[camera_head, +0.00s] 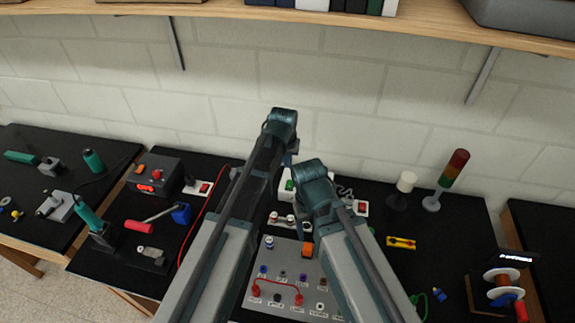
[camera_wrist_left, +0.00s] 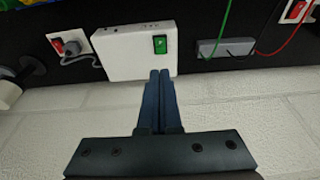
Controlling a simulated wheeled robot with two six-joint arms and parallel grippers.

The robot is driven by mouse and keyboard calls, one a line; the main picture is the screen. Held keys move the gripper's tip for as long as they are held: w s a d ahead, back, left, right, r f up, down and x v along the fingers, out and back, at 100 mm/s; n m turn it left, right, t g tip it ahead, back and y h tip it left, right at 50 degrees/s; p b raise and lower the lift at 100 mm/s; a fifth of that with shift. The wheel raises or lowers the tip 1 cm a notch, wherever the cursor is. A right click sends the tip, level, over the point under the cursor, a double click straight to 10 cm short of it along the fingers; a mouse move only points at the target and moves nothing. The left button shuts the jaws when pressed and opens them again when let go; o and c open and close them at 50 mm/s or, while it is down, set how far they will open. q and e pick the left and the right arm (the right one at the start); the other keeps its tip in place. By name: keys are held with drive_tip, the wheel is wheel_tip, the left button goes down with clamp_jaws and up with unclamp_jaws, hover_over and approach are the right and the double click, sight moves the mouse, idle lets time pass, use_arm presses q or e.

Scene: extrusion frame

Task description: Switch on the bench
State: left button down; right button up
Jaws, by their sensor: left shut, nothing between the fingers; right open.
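The white box (camera_wrist_left: 119,49) on the bench carries a green rocker switch (camera_wrist_left: 160,44). In the head view the box is mostly hidden by my arms, and the green switch (camera_head: 289,185) shows between them. My left gripper (camera_wrist_left: 160,74) is shut and empty, its fingertips at the box edge near the green switch; I cannot tell whether they touch it. In the head view this gripper (camera_head: 290,157) points down above the back of the bench. My right gripper's wrist (camera_head: 315,185) is over the bench just right of the box; its fingers are largely hidden.
Sockets with red switches (camera_head: 204,187) (camera_head: 362,206) lie on either side. A grey panel with coloured terminals (camera_head: 285,285) is in front. A signal tower (camera_head: 453,172) stands at right, a red-button box (camera_head: 153,173) at left. A shelf (camera_head: 320,15) runs above.

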use_arm(q)
drive_tip(key=shift+w, duration=0.45)
use_arm(e)
drive_tip(key=shift+a, duration=0.2)
use_arm(q)
drive_tip(key=shift+d, duration=0.1)
use_arm(e)
drive_tip(key=shift+f, duration=0.1)
use_arm(q)
drive_tip(key=b, duration=1.3)
approach(291, 181)
drive_tip(key=x, duration=0.6)
drive_tip(key=shift+f, duration=0.1)
use_arm(e)
wheel_tip(291, 181, down, 13)
drive_tip(key=shift+r, duration=0.2)
use_arm(q)
drive_tip(key=shift+w+f+b, duration=0.1)
drive_tip(key=shift+f+b, duration=0.2)
drive_tip(key=shift+f, duration=0.1)
use_arm(e)
drive_tip(key=shift+f, duration=0.4)
